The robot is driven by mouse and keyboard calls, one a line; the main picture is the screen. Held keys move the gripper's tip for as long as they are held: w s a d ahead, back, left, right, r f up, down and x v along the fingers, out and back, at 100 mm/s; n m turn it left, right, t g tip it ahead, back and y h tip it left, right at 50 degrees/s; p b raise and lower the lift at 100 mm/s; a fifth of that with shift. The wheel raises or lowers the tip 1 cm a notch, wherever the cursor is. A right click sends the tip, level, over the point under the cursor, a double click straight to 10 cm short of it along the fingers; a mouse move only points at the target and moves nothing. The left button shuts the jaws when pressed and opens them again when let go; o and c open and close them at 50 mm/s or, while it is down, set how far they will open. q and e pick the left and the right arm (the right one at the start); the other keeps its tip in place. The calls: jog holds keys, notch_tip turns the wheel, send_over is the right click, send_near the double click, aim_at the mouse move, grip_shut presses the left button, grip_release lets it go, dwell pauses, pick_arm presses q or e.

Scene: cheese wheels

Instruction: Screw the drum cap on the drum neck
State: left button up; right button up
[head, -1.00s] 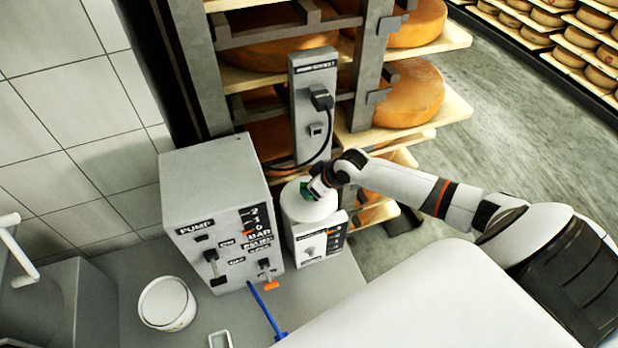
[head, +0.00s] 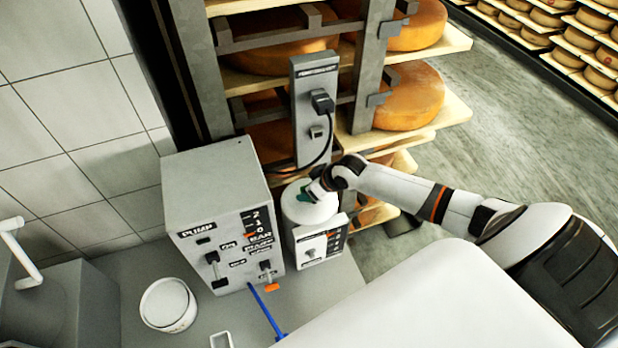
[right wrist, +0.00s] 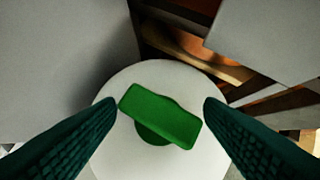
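The green drum cap (right wrist: 160,115), with a bar-shaped grip on top, sits at the middle of the white drum (right wrist: 150,72). The cap hides the neck, so I cannot tell how far it is screwed down. The drum (head: 309,210) also shows in the head view, beside the pump box. My right gripper (right wrist: 160,106) is above the drum with its dark green fingers apart, one on each side of the cap. Small gaps show between fingers and cap. In the head view the right gripper (head: 306,193) largely covers the cap. My left gripper is not in view.
The grey pump box (head: 215,185) stands close to the left of the drum. A labelled panel (head: 320,241) is at the drum's front. A socket post (head: 312,120) with a black cable and cheese shelves stand behind. A white tub (head: 168,304) is at lower left.

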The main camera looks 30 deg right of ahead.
jog(key=shift+s+r, duration=0.1)
jog(key=b+v, duration=0.1)
jog(key=v, duration=1)
jog(key=shift+s+r+b, duration=0.15)
jog(key=shift+r+b, duration=0.15)
jog(key=shift+b, duration=0.1)
